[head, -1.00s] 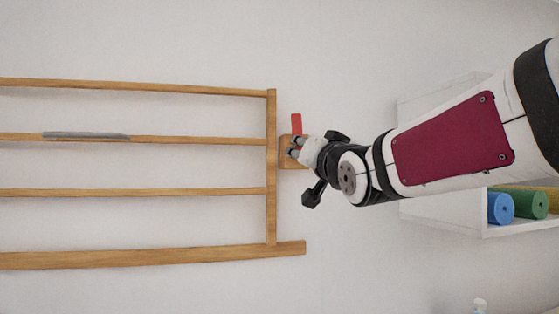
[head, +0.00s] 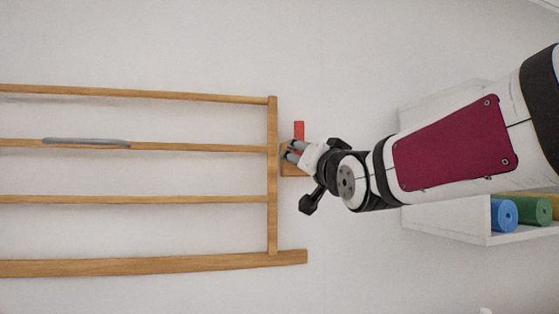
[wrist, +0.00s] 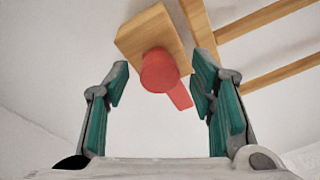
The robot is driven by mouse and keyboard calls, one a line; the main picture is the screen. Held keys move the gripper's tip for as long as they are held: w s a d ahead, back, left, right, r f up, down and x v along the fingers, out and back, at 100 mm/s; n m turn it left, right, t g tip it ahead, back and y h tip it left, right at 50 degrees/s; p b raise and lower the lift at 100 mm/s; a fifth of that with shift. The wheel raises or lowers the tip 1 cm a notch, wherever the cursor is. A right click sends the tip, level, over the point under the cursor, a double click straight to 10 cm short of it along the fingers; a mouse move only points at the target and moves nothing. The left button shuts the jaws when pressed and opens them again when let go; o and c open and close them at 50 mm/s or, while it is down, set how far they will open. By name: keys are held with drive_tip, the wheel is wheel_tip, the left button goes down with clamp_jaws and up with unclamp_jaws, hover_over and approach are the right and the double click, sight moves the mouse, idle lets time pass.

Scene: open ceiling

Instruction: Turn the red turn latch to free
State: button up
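In the wrist view the latch (wrist: 159,72) shows a round red hub with a short arm pointing to the lower right, on the wooden block (wrist: 145,35). My gripper (head: 288,151) is in front of the block. In the wrist view my gripper (wrist: 162,75) is open, its green-padded fingers on either side of the latch. I see no contact.
A grey item (head: 86,141) lies along one rail. A white shelf (head: 470,222) with blue (head: 504,213) and green rolls is at the right, behind my arm.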

drive_tip(key=shift+s, duration=0.1)
drive_tip(key=v, duration=1.1)
drive_tip(key=shift+s+f, duration=0.15)
drive_tip(key=shift+s, duration=0.25)
drive_tip(key=shift+d, duration=0.1)
drive_tip(key=s+d+f+n+g+h, duration=0.15)
drive_tip(key=s+f+g, duration=0.3)
drive_tip(key=f, duration=0.45)
drive_tip(key=s+d+f+g+h, duration=0.1)
drive_tip(key=s+d+f+g, duration=0.2)
drive_tip(key=s+f, duration=0.35)
drive_tip(key=s+d+f+n+g+h, duration=0.1)
drive_tip(key=s+d+f+g, duration=0.25)
drive_tip(key=f, duration=0.65)
drive_tip(key=s+f+g+p, duration=0.1)
drive_tip(key=s+f+g, duration=0.3)
drive_tip(key=s+f, duration=0.3)
drive_tip(key=shift+s+d+n, duration=0.25)
drive_tip(key=shift+s+n, duration=0.2)
drive_tip(key=shift+s, duration=0.65)
